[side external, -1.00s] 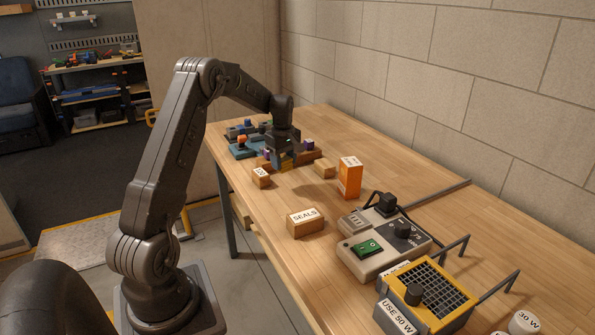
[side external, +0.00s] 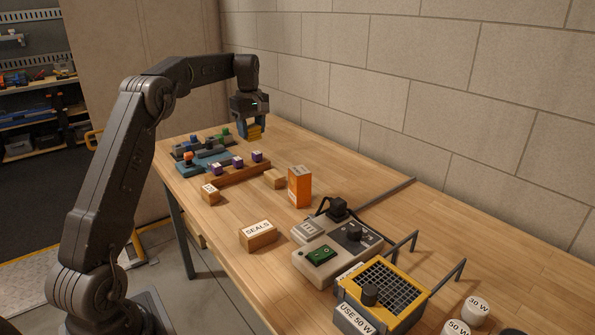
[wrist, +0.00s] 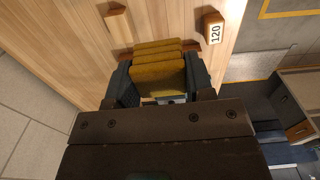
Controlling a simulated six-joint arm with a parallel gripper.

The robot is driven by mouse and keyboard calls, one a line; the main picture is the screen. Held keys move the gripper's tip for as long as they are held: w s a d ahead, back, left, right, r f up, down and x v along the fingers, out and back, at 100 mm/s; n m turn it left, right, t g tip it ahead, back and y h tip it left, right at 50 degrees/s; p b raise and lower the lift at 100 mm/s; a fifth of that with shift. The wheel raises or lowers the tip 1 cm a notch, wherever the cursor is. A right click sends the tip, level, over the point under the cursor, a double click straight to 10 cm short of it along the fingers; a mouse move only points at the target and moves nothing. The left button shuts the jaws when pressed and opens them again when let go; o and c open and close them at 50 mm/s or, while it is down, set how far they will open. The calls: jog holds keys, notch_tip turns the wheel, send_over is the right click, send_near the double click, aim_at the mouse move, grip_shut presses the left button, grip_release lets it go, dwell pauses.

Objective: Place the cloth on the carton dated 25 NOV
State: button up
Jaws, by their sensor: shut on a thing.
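My gripper (side external: 250,127) is raised above the far part of the bench. It is shut on a folded mustard-yellow cloth (side external: 255,133), which hangs clear of the bench top. In the wrist view the cloth (wrist: 158,75) shows as several folds between the two fingers. An upright orange carton (side external: 299,190) with a pale label stands on the bench, nearer the camera and to the right of my gripper. Its label is too small to read, so I cannot tell whether it says 25 NOV.
A wooden rack with purple-topped pieces (side external: 238,171) and a blue tray (side external: 204,163) lie left of the gripper. Small wooden blocks (side external: 274,179), a SEALS block (side external: 258,235), a switch box (side external: 326,262) and a yellow-grilled unit (side external: 385,288) stand nearer. Bench near the wall is clear.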

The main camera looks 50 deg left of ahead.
jog(key=shift+w+d+r, duration=0.6)
jog(key=shift+w+d, duration=0.15)
jog(key=shift+d, duration=0.05)
send_over(300, 170)
notch_tip(300, 170, down, 7)
jog(key=shift+s+a+r, duration=0.1)
jog(key=shift+r, duration=0.1)
jog(key=shift+f, duration=2.05)
jog(key=shift+f, duration=0.1)
jog(key=o, duration=0.9)
